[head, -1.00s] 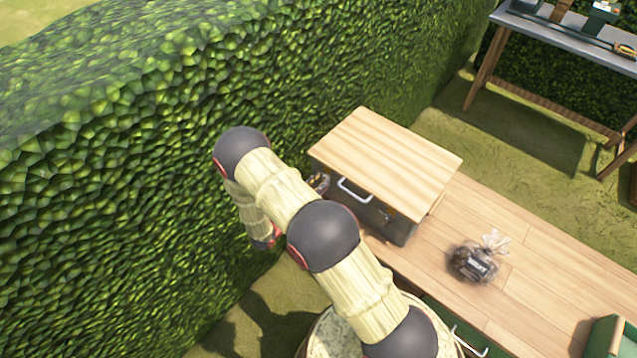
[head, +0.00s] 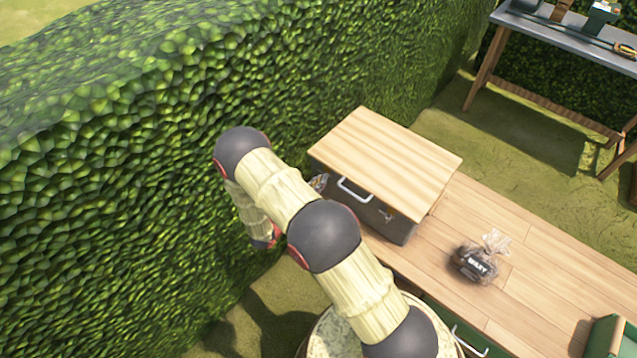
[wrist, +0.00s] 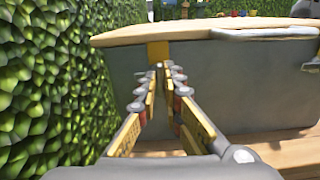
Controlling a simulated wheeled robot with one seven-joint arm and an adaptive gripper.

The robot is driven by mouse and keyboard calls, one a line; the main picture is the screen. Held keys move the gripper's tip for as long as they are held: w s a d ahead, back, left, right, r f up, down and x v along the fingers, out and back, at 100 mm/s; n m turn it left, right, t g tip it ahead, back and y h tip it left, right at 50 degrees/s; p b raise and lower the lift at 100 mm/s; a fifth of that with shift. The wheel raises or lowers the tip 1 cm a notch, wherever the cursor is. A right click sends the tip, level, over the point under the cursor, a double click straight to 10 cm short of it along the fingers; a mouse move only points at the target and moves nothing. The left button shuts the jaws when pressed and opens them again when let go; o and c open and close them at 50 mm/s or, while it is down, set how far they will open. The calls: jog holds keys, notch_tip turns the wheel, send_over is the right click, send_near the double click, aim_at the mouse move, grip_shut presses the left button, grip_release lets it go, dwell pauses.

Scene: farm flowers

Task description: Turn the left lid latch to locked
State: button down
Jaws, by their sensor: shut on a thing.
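The grey box (head: 398,232) with a pale wooden lid (head: 390,155) stands on the wooden deck, with a metal handle (head: 354,190) on its front. In the wrist view, a yellow latch plate (wrist: 158,50) is on the box front, just below the lid edge. My gripper (wrist: 160,72) is at this left latch, its fingers converging and shut on it. The fingertips cover the latch's turning part, so its angle cannot be told. In the head view my arm hides most of the gripper. The right latch (head: 386,215) shows on the front, apart from my gripper.
A tall hedge (head: 120,190) runs close along the left of the box and my arm. A dark clear-topped bag (head: 474,265) lies on the deck (head: 530,270) at the right. A grey-topped table (head: 560,35) stands at the back right.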

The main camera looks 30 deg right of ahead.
jog(key=shift+s+d+f+m+b, duration=0.15)
jog(key=shift+m+b, duration=2.15)
jog(key=shift+m, duration=2.05)
jog(key=shift+s+a+f+m+b, duration=0.15)
jog(key=shift+m+b, duration=2.1)
jog(key=shift+m, duration=2.1)
jog(key=shift+w+d, duration=0.1)
jog(key=c, duration=1.8)
grip_release()
jog(key=shift+c, duration=0.2)
jog(key=shift+o, duration=0.4)
jog(key=v, duration=1.2)
